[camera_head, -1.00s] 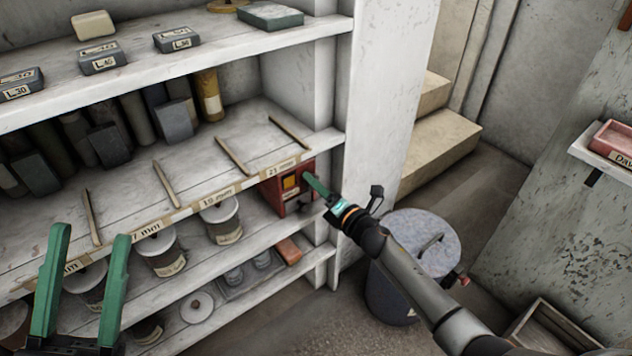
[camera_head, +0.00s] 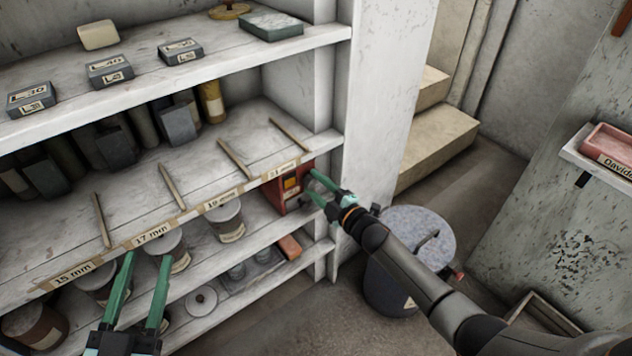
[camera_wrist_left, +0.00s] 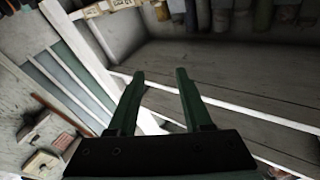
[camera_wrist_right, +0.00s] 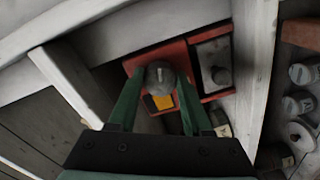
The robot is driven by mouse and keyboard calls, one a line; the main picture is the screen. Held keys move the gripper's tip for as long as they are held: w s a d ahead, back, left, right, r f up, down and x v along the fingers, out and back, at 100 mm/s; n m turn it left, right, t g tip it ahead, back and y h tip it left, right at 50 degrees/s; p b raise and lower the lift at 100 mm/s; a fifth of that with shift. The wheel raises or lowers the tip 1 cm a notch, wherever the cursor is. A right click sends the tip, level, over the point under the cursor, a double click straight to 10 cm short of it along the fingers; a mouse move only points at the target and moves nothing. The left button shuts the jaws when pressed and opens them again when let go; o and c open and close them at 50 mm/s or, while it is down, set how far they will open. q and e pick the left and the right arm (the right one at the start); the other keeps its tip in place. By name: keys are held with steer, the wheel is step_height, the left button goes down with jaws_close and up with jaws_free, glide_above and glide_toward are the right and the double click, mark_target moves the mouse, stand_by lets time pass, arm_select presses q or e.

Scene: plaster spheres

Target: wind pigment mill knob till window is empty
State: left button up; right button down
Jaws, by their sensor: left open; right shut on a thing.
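The pigment mill is a red box (camera_head: 282,198) at the right end of the shelf below the marked board. The right wrist view shows its red front (camera_wrist_right: 182,55), a rounded grey knob (camera_wrist_right: 160,75) and an orange-yellow window (camera_wrist_right: 160,102) just below the knob. The window shows colour in its visible part. My right gripper (camera_wrist_right: 159,80) is shut on the knob, one finger on each side; it also appears in the head view (camera_head: 312,187). My left gripper (camera_head: 147,257) is open and empty in front of the shelves, clear of the mill.
Lidded pots (camera_head: 226,222) stand left of the mill on its shelf. A white upright post (camera_head: 372,110) is close on its right. A grey lidded bin (camera_head: 393,285) stands on the floor below my right arm. A red block (camera_head: 289,246) lies on the lower shelf.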

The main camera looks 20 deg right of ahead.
mark_target(315, 184)
arm_select(q)
steer(key=shift+w+a+f+n+g+y+p, duration=0.15)
steer(key=shift+f+n+g+y, duration=0.3)
steer(key=shift+f, duration=1)
steer(key=shift+s+f+n+g+y+p, duration=0.2)
steer(key=shift+f+g, duration=0.45)
steer(key=shift+f, duration=0.8)
arm_select(e)
steer(key=shift+f+m, duration=0.1)
steer(key=shift+m, duration=1.8)
steer(key=shift+c, duration=1.7)
jaws_free()
